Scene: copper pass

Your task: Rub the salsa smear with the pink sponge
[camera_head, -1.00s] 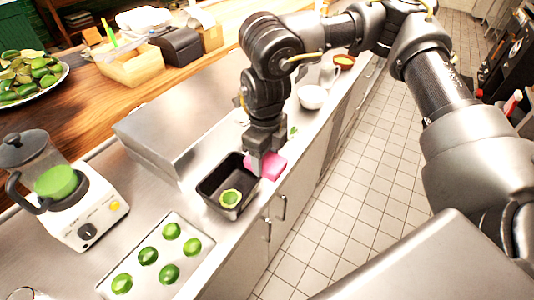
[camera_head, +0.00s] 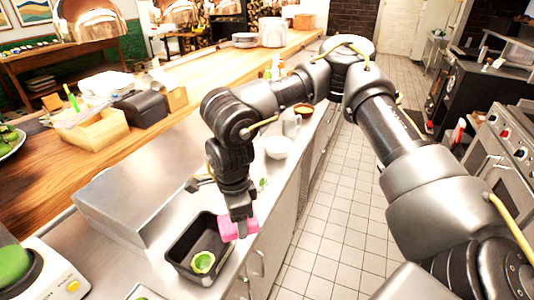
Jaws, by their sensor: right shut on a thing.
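The pink sponge (camera_head: 228,229) is at the right edge of the black bin on the steel counter, held in my right gripper (camera_head: 241,222). The gripper points down and its jaws are shut on the sponge. Whether the sponge touches the counter or the bin rim I cannot tell. I cannot make out the salsa smear; the arm and sponge hide part of the counter. My left gripper is not in view.
The black bin (camera_head: 181,259) holds a green lime piece (camera_head: 203,262). A steel box (camera_head: 130,205) stands behind it to the left. A white bowl (camera_head: 279,147) and green leaf bits sit farther along the counter. A blender base (camera_head: 60,280) is at lower left.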

